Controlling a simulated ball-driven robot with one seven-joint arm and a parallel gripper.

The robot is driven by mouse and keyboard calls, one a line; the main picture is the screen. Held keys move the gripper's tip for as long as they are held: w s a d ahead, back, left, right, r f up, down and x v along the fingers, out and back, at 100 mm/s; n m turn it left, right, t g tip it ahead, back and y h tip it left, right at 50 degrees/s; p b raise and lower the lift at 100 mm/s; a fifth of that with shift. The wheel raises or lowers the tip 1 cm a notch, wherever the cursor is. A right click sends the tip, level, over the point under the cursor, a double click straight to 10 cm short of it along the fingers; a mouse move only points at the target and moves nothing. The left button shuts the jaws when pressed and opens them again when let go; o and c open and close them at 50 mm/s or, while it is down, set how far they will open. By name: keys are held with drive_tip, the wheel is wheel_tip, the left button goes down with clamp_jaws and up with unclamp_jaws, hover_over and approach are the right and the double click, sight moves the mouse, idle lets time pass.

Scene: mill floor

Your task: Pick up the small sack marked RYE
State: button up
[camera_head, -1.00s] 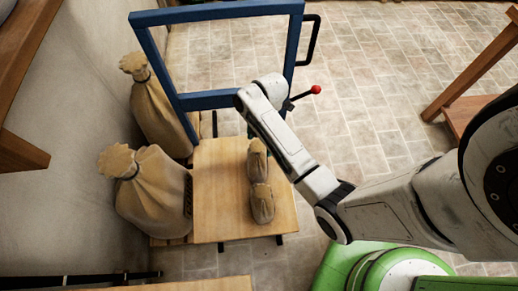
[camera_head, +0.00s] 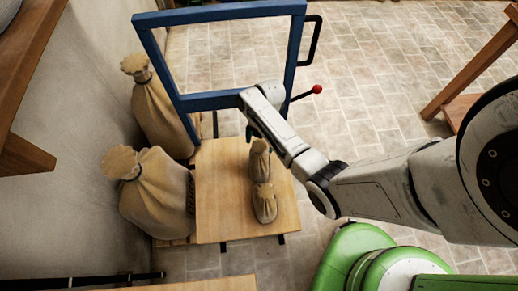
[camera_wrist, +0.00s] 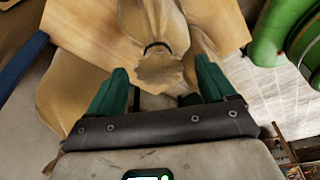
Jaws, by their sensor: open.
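Two small tan sacks stand on a wooden platform (camera_head: 222,205): the far one (camera_head: 260,160) and the near one (camera_head: 265,203). I cannot read any marking, so I cannot tell which says RYE. My gripper (camera_head: 251,134), mostly hidden by the arm, is just above and beyond the far small sack. In the wrist view my gripper (camera_wrist: 160,88) is open, its green fingers apart. A tied sack neck with a flared top (camera_wrist: 160,68) appears between them, with no finger seen touching it. Another tan sack shape (camera_wrist: 207,42) shows to its right.
A blue frame (camera_head: 212,100) with a black handle (camera_head: 314,40) and red-knobbed lever (camera_head: 317,89) rises behind the platform. Two large sacks (camera_head: 158,195) (camera_head: 160,110) stand left, by the wall.

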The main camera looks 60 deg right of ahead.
sight(259, 146)
drive_tip(key=x, duration=0.3)
drive_tip(key=shift+w+f, duration=0.1)
drive_tip(key=shift+f, duration=0.1)
clamp_jaws()
idle(0.6)
drive_tip(key=shift+r, duration=0.1)
